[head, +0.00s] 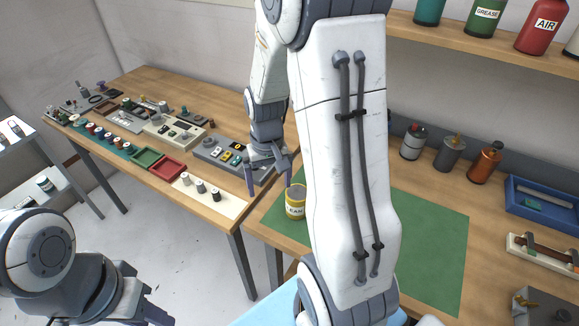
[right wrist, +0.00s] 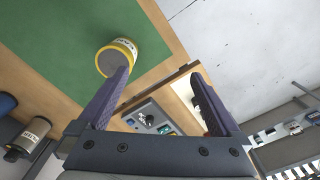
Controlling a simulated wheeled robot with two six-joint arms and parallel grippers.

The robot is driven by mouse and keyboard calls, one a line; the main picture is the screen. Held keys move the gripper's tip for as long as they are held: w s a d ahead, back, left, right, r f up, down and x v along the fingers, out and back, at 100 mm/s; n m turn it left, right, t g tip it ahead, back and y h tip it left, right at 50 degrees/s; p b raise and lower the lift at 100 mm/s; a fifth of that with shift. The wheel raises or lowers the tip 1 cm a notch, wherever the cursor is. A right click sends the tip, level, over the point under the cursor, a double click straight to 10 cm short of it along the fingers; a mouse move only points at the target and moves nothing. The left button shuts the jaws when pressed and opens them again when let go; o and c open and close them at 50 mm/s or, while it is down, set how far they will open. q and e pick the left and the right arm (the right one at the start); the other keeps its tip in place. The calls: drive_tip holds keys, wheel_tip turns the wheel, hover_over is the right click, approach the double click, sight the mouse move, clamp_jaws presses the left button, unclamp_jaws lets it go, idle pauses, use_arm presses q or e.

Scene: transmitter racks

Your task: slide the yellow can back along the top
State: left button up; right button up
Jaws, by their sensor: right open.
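The yellow can (head: 295,203) with a grey top and a white label stands upright near the left corner of the green mat (head: 430,235) on the right-hand bench. My right gripper (head: 269,186) is open and empty, pointing down just left of the can. In the right wrist view the can (right wrist: 119,56) shows at the tip of the left-hand finger, outside the gap between the fingers (right wrist: 160,76); I cannot tell whether they touch. My left gripper (head: 148,312) is low at the left, partly cut off by the frame's bottom edge.
Several bottles, including an orange one (head: 485,163), and a blue tray (head: 545,203) stand along the bench's back and right. A second bench at the left holds coloured trays and small parts (head: 165,165). My right arm hides the middle of the mat.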

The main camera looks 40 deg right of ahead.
sight(297, 202)
drive_tip(key=d+f+m, duration=0.1)
drive_tip(key=d, duration=0.4)
drive_tip(key=s+d+f+m, duration=0.1)
drive_tip(key=d, duration=0.2)
drive_tip(key=shift+d+f+m, duration=0.15)
drive_tip(key=shift+f+m, duration=0.15)
drive_tip(key=shift+f, duration=0.05)
use_arm(q)
drive_tip(key=shift+r, duration=0.25)
drive_tip(key=shift+r+p, duration=0.9)
drive_tip(key=shift+p, duration=0.15)
use_arm(e)
wheel_tip(297, 202, down, 10)
drive_tip(key=shift+f, duration=0.25)
